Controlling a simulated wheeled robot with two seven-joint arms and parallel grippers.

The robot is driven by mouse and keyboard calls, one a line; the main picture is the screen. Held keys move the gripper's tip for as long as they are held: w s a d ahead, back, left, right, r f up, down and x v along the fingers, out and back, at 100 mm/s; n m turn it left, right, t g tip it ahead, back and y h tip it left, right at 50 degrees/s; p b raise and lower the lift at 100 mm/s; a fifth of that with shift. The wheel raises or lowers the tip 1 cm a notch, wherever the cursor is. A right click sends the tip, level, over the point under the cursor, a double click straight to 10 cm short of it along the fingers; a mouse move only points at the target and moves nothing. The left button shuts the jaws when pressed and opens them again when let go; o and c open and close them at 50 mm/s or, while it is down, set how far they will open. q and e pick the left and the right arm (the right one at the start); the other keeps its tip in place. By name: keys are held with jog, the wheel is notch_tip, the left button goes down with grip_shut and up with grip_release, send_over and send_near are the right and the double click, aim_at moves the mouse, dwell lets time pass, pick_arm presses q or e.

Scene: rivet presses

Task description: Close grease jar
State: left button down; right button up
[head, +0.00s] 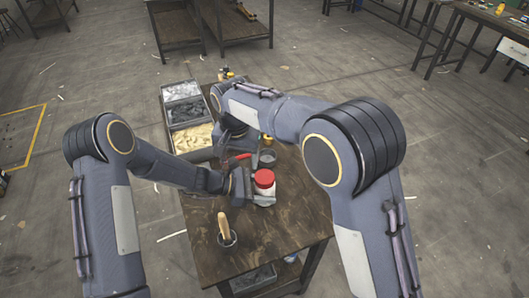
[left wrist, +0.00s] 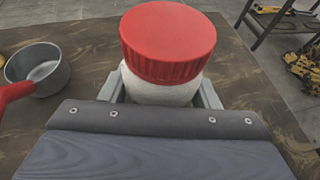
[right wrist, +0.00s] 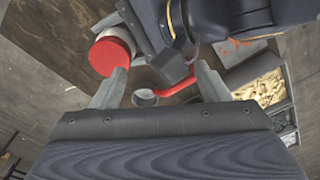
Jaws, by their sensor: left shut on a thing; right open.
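The grease jar (head: 264,189) has a white body and a red lid (head: 264,177). It stands upright on the table. In the left wrist view the lid (left wrist: 168,42) sits on top of the jar body (left wrist: 158,92); I cannot tell how tightly. My left gripper (head: 262,197) is shut on the jar's body, with one finger on each side (left wrist: 160,98). My right gripper (head: 228,148) is open and empty, over the table behind the jar. In the right wrist view its spread fingers (right wrist: 160,78) show, with the red lid (right wrist: 110,56) beyond the left finger.
A small grey pot (head: 267,158) with a red handle (head: 241,156) stands just behind the jar. A dark cup (head: 227,239) with a wooden-handled tool (head: 223,222) stands in front. Bins of parts (head: 193,138) line the back left. The table's (head: 285,232) front right is clear.

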jog(key=a+r+n+y, duration=0.25)
jog(key=r+n, duration=0.25)
jog(key=n, duration=0.5)
jog(key=n+h, duration=0.2)
jog(key=n, duration=1.6)
send_over(265, 176)
jog(key=shift+a+f+g, duration=0.2)
jog(key=shift+a+f, duration=0.05)
jog(key=shift+f, duration=0.3)
jog(key=shift+a+f+g, duration=0.2)
jog(key=shift+f, duration=0.35)
jog(key=shift+d+n+h, duration=0.25)
jog(key=shift+d+n, duration=0.15)
jog(key=shift+n, duration=0.3)
jog(key=shift+f, duration=0.1)
jog(key=shift+f, duration=3.95)
